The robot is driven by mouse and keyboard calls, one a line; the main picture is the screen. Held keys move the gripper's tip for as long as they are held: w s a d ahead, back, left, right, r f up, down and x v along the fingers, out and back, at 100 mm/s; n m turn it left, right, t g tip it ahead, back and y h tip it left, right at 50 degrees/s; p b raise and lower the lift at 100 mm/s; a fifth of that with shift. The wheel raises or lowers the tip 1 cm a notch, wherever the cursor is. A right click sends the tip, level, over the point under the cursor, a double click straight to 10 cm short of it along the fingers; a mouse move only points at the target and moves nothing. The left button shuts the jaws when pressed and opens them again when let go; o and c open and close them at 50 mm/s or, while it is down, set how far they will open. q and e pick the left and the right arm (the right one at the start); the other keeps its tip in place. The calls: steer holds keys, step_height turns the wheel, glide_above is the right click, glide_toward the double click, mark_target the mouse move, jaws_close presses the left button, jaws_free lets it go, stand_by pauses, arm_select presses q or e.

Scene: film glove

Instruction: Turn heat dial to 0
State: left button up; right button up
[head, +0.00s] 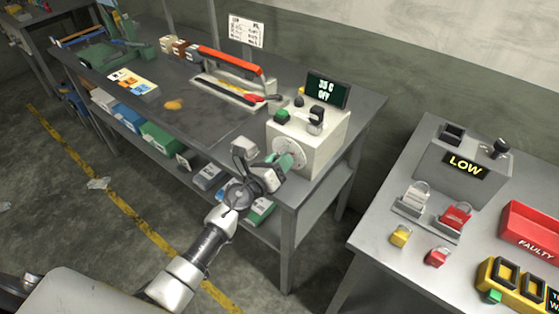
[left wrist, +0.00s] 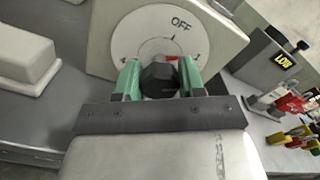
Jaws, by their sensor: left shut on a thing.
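The heat dial is a dark faceted knob (left wrist: 158,79) on a round white plate (left wrist: 135,32) on the front of a cream control box (head: 325,143). A red pointer mark shows at the knob's upper right. My left gripper (head: 287,161) has its green fingers on both sides of the knob and is shut on it; they also show in the left wrist view (left wrist: 159,80). The display (head: 327,90) on the box reads "35 C OFF". My right gripper is not in view.
On the box top are a green button (head: 282,117) and a dark-topped switch (head: 316,121). A sealer with a red arm (head: 230,61) stands behind on the grey bench (head: 222,115).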

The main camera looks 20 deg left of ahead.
arm_select(q)
steer(key=n+p, duration=0.1)
steer(key=n, duration=0.4)
steer(key=shift+n+p, duration=0.3)
steer(key=n, duration=0.3)
steer(key=shift+p, duration=0.4)
steer(key=shift+f+n, duration=0.1)
steer(key=shift+n, duration=1.2)
steer(key=o, duration=0.9)
steer(key=shift+a, duration=0.1)
steer(key=shift+s, duration=0.15)
steer(key=b+v, duration=0.1)
steer(key=v, duration=0.9)
steer(key=shift+s+a, duration=0.15)
steer(key=shift+s, duration=0.1)
